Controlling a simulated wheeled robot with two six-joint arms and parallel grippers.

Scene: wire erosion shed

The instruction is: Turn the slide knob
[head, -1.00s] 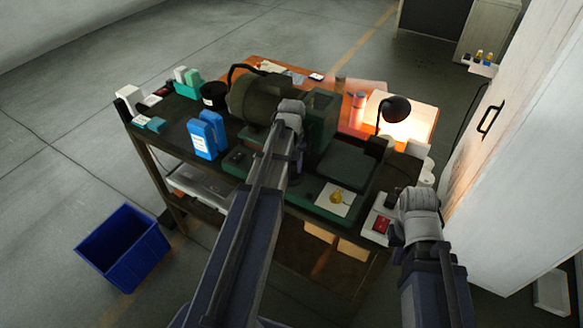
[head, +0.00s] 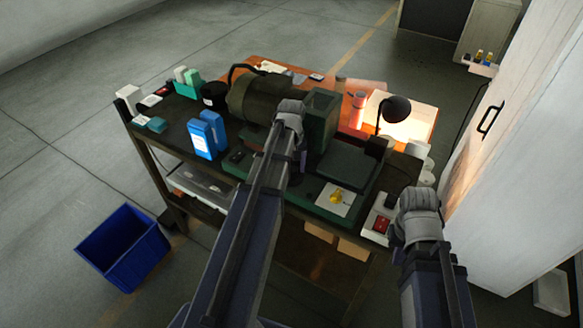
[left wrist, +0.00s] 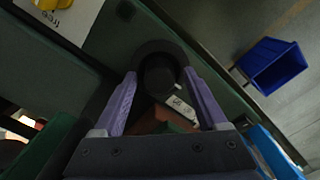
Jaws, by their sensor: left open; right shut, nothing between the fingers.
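A dark round knob (left wrist: 160,76), which I take to be the slide knob, shows in the left wrist view. It has a small white mark at its edge. My left gripper (left wrist: 160,80) is open, with its purple fingers on either side of the knob. I cannot tell whether they touch it. In the head view my left gripper (head: 298,165) is over the green machine (head: 235,168) on the bench, and my arm hides the knob. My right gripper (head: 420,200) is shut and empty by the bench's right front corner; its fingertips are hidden.
A yellow piece (head: 336,196) sits on a white card. A red switch on a pale box (head: 380,226) is close to my right gripper. Blue bottles (head: 203,140) stand left of my arm. A black lamp (head: 396,108) stands behind. A blue bin (head: 122,246) is on the floor.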

